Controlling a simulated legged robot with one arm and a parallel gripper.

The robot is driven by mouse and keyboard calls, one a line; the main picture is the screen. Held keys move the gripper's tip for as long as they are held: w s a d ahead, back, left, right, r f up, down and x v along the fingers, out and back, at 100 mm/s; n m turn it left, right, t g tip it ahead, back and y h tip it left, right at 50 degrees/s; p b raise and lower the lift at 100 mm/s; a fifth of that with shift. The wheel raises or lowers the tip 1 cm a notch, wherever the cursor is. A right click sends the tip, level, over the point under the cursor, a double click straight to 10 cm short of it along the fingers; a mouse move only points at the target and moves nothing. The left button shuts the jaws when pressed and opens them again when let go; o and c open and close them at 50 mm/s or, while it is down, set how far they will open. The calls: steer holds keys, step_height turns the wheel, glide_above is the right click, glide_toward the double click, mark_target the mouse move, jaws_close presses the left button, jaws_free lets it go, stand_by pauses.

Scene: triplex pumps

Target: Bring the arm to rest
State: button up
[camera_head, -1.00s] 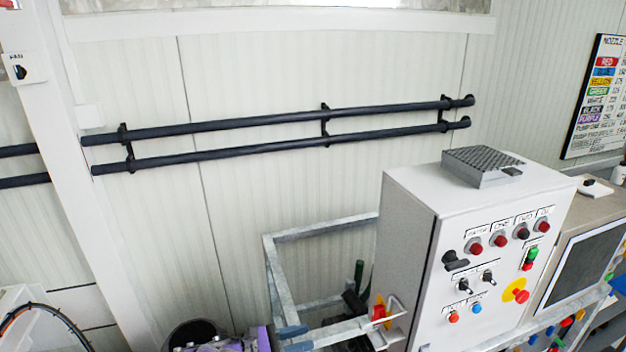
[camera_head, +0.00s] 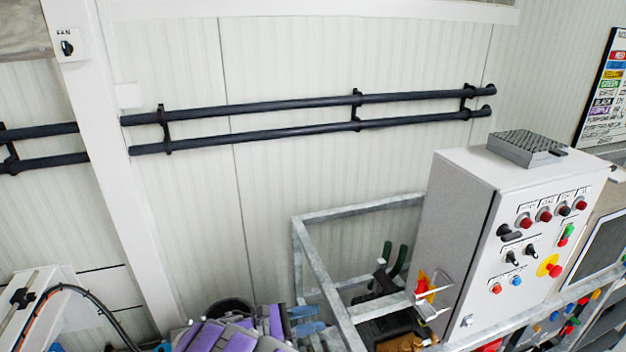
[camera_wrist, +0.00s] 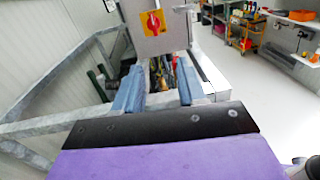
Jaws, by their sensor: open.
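My purple arm (camera_head: 225,335) shows at the bottom of the head view, partly cut off by the lower edge. My gripper (camera_head: 308,322) has two blue-grey fingers that point right, towards the grey control cabinet (camera_head: 470,240). In the wrist view my gripper (camera_wrist: 158,88) has its fingers well apart, with nothing held between them. The cabinet's red and yellow switch (camera_wrist: 153,23) shows beyond the fingertips. I cannot tell how far the fingers are from the metal frame.
A galvanised metal frame (camera_head: 318,265) stands beside the gripper and the cabinet. Two dark pipes (camera_head: 290,105) run along the white wall. A white post (camera_head: 110,170) stands at left. In the wrist view, open floor (camera_wrist: 258,95) lies at right, before an orange trolley (camera_wrist: 245,38).

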steer(key=s+d+r+m+g+y+b, duration=0.1)
steer(key=s+d+r+m+g, duration=0.2)
steer(key=d, duration=0.4)
steer(key=d+r+m+g+b, duration=0.2)
steer(key=d+r+m+g, duration=0.15)
steer(key=d, duration=0.25)
steer(key=s+d+r+m+g+y+b, duration=0.35)
steer(key=s+d+m, duration=0.25)
steer(key=s+d, duration=0.3)
steer(key=s+f+m+t+y+b, duration=0.1)
steer(key=s+f+m+y, duration=0.1)
steer(key=s+y, duration=0.35)
steer(key=s+f+m+y+b, duration=0.1)
steer(key=s+m+y, duration=0.15)
steer(key=s, duration=0.65)
steer(key=s+a+f+m+t+y+b, duration=0.2)
steer(key=s+a+f+y, duration=0.3)
steer(key=s, duration=0.5)
steer(key=a+m+b, duration=0.1)
steer(key=a, duration=0.1)
steer(key=shift+s+a+f+m+t, duration=0.3)
steer(key=shift+s+a+f+t, duration=0.1)
